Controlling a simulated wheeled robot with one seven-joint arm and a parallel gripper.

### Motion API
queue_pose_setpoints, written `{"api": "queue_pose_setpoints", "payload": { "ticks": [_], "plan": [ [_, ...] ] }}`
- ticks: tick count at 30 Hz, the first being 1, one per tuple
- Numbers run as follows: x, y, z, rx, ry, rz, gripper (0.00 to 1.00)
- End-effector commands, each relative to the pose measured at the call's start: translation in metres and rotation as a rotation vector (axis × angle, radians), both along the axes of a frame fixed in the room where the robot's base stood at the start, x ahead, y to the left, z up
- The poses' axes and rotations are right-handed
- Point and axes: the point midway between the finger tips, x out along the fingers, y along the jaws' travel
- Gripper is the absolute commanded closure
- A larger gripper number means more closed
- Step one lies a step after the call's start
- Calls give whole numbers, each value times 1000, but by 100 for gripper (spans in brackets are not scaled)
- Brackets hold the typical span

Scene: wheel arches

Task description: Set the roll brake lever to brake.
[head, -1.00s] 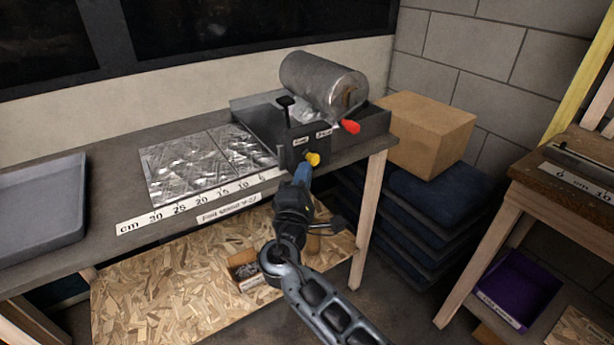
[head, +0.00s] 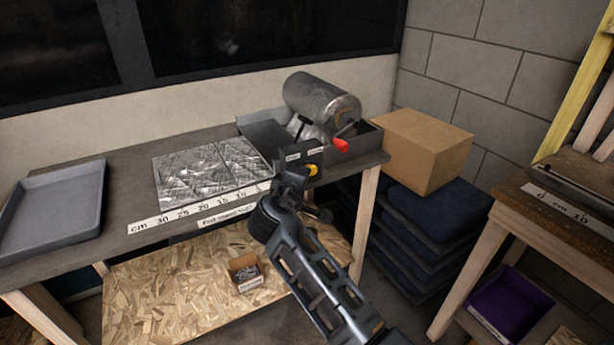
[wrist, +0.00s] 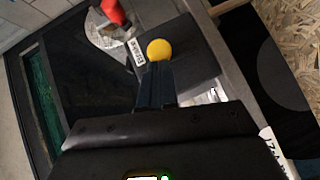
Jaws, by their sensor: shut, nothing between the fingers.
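A dark dispenser box (head: 300,160) stands at the right end of the bench. A yellow knob (head: 312,170), which looks like the roll brake lever's end, sticks out of its front. The knob sits below two small white labels, nearer the right one (head: 315,151). In the wrist view that label (wrist: 137,52), seemingly BRAKE, lies just left of the yellow knob (wrist: 159,49). A black T-shaped handle (head: 303,119) on top leans right. My gripper (head: 296,174) is shut and empty, its tips (wrist: 156,67) close to the knob; contact is unclear.
Foil sheets (head: 208,172) and a grey tray (head: 55,210) lie left. A cardboard box (head: 420,150) stands right of the bench.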

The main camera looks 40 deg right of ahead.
Motion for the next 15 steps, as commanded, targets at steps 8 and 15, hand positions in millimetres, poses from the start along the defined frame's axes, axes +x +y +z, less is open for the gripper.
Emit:
{"api": "queue_pose_setpoints", "payload": {
  "ticks": [8, 15],
  "plan": [
    [-1, -14, 11, 215, -62, -2, 100],
    [-4, -22, 11, 207, -59, -1, 100]
  ]
}}
